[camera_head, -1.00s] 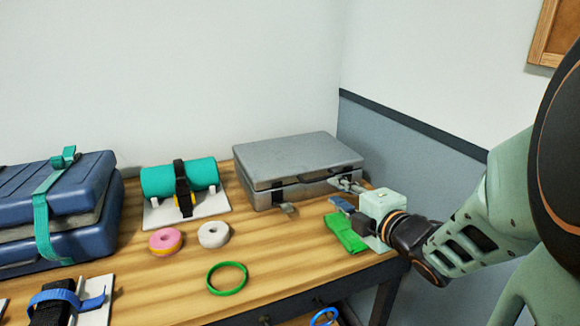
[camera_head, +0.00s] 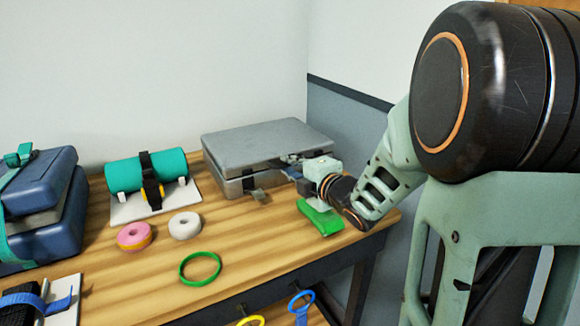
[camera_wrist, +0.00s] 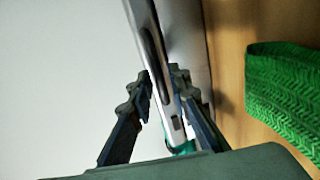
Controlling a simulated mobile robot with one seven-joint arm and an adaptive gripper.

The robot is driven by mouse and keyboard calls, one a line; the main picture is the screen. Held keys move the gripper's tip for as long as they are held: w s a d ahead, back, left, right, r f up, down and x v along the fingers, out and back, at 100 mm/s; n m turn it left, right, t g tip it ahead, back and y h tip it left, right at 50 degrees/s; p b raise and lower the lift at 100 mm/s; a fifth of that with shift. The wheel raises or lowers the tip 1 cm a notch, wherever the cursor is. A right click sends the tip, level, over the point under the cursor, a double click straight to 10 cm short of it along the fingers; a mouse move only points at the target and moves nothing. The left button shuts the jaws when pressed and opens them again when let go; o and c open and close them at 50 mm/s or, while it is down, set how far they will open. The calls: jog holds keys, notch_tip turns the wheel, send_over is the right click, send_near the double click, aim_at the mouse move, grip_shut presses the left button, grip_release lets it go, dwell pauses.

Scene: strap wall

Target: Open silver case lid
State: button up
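The silver case (camera_head: 250,150) lies flat at the back of the table, its grey lid (camera_head: 262,140) down over the base with a dark gap along the seam. A latch strap (camera_head: 258,194) hangs at its front. My gripper (camera_head: 293,160) is at the front right edge of the lid. In the wrist view, my gripper's fingers (camera_wrist: 160,85) stand on both sides of the lid edge (camera_wrist: 158,40), close against it. One finger is in the gap between lid and base (camera_wrist: 195,40). Contact on both faces is hard to make out.
A teal roll (camera_head: 120,172) on a white stand, a pink and a white ring roll (camera_head: 185,225), a green ring (camera_head: 200,268) and a blue strapped case (camera_head: 50,220) stand left. A wall is behind and right.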

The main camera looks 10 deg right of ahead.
grip_shut()
jog(key=shift+r, duration=0.15)
